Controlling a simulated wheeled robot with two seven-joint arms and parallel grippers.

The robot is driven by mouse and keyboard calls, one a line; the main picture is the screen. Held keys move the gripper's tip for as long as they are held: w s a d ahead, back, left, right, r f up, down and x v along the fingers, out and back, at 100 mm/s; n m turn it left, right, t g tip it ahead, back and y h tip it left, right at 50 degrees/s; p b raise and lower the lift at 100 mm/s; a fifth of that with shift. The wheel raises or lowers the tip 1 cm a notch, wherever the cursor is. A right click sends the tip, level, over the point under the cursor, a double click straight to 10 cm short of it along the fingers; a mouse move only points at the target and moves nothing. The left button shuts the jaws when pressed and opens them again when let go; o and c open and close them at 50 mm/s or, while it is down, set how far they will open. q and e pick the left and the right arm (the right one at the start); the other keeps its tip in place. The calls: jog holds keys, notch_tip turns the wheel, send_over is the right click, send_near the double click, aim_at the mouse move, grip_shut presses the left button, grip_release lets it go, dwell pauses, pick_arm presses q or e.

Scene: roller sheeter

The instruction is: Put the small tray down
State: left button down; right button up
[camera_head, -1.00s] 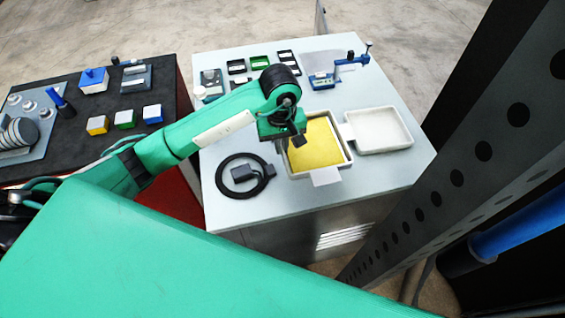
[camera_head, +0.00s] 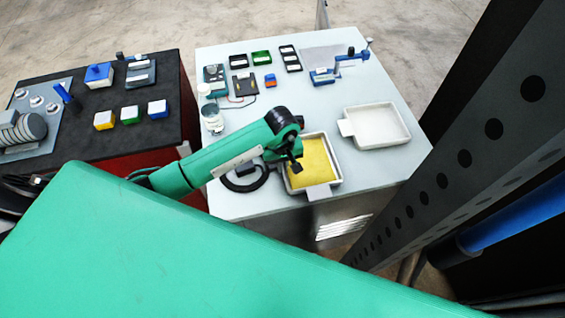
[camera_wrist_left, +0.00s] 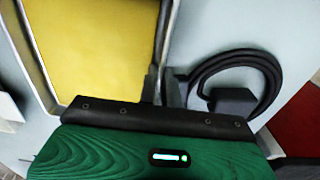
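The small tray (camera_head: 339,178) is white with a yellow sheet (camera_head: 308,163) inside and a tab at its front. It is at the front of the pale table (camera_head: 380,85); I cannot tell whether it touches the top. My left gripper (camera_head: 294,164) is at its left wall. In the left wrist view the gripper's fingers (camera_wrist_left: 161,88) are close together on either side of the tray's wall (camera_wrist_left: 163,35), beside the yellow sheet. My right gripper is not in view.
A black cable coil (camera_head: 246,184) lies left of the small tray, partly behind my arm. Small parts and a blue device (camera_head: 322,77) stand at the back. A dark perforated post (camera_head: 475,158) stands at the right.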

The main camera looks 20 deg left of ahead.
pick_arm(q)
jog(key=shift+f, duration=0.1)
jog(key=c, duration=1.6)
grip_release()
